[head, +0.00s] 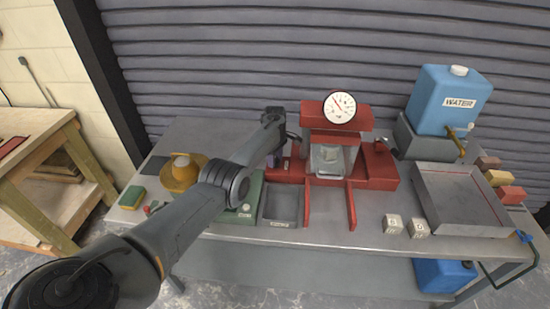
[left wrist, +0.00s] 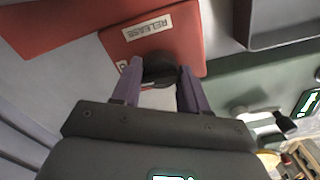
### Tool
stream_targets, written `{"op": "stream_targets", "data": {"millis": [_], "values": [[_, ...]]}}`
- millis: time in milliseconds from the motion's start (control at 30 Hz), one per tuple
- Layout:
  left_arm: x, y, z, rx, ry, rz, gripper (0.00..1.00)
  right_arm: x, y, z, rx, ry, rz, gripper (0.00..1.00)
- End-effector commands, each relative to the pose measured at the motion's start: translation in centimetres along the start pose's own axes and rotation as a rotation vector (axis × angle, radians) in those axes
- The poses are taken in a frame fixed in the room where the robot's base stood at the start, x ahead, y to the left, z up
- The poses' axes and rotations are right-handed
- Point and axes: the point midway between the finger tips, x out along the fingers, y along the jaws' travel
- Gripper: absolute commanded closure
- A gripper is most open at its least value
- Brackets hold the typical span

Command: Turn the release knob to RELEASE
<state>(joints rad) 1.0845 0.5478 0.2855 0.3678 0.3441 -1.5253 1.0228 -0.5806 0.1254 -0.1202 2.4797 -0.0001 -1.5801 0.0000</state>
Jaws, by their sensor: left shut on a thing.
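The release knob (left wrist: 160,70) is dark and round in the left wrist view. It sits on a red panel (left wrist: 190,35) under a white label reading RELEASE (left wrist: 148,27). My left gripper (left wrist: 159,80) is shut on the knob, with one purple finger on each side. In the head view my left gripper (head: 277,158) reaches down to the left end of the red press (head: 377,170), and my arm hides the knob there. Which way the knob points cannot be made out. My right gripper is not in view.
A dial gauge (head: 339,107) tops the press. A grey tray (head: 281,206) and a green device (head: 248,205) lie near my left arm. A blue water tank (head: 449,98), a large metal tray (head: 460,198) and two pale cubes (head: 392,224) are at the right.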

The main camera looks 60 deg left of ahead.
Motion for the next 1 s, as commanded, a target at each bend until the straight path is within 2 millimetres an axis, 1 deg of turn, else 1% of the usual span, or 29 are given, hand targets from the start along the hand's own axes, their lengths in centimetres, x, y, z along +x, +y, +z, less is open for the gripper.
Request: {"op": "stream_targets", "data": {"millis": [167,400,1000], "values": [[-0.2,0.0,0.0,0.123,0.000,-0.001,0.87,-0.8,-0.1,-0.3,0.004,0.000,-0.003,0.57],[-0.2,0.0,0.0,0.344,0.000,0.000,0.87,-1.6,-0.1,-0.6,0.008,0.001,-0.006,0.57],[-0.1,0.0,0.0,0.916,0.000,0.000,0.87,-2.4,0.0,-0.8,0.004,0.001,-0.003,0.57]]}}
